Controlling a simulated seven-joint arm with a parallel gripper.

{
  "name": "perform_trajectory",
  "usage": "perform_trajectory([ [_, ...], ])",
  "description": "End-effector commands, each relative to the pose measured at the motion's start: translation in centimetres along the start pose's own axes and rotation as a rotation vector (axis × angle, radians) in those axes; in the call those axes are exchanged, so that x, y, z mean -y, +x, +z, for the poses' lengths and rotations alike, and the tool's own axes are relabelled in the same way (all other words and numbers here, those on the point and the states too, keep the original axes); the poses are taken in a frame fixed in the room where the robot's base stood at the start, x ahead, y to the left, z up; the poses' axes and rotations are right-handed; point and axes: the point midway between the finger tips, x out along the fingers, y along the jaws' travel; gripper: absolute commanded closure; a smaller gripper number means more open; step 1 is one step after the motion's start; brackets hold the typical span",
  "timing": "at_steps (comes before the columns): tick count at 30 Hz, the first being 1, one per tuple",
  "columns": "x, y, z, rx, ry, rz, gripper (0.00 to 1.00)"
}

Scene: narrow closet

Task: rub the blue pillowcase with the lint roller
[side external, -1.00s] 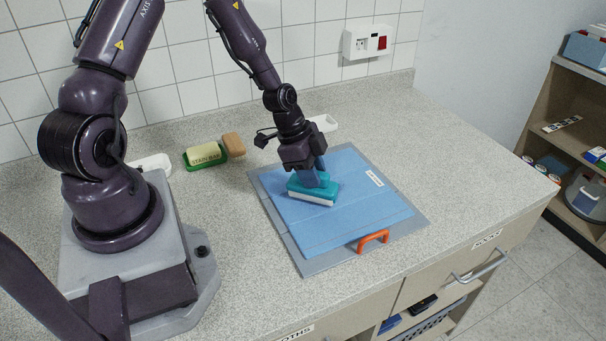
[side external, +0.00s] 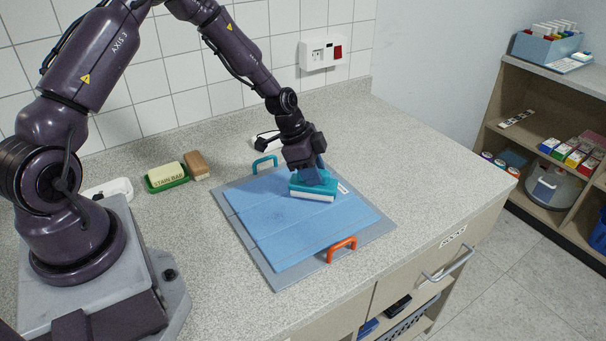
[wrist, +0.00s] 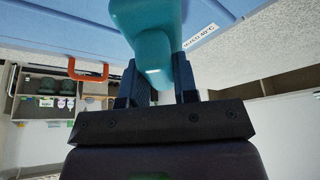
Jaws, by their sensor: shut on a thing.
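The blue pillowcase (side external: 290,222) lies flat on a grey board (side external: 385,234) on the counter; it also shows in the wrist view (wrist: 60,25). My gripper (side external: 311,170) is shut on a teal tool (side external: 318,187) with a white lower part. The tool is brush-shaped, and I cannot make out a roller on it. It sits low over the pillowcase's far right part, beside the white label (side external: 343,188), apparently touching the cloth. In the wrist view the tool (wrist: 155,40) is between both fingers, and its underside is partly hidden.
The board has an orange handle (side external: 341,249) at the front and a teal handle (side external: 265,164) behind. A stain bar (side external: 166,171) in a green dish and a brown block (side external: 197,165) stand left. The counter to the right is clear. Shelves (side external: 550,120) stand far right.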

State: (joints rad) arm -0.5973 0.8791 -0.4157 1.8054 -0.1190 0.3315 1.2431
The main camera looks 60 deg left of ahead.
Motion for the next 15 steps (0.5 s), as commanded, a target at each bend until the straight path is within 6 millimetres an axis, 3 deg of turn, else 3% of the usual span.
perform_trajectory([
  [3,0.7,0.4,-0.8,0.000,0.002,-0.001,0.92],
  [5,0.1,0.4,-0.9,0.001,0.002,0.000,0.92],
  [15,-2.1,-0.6,1.4,0.001,-0.001,0.001,0.92],
])
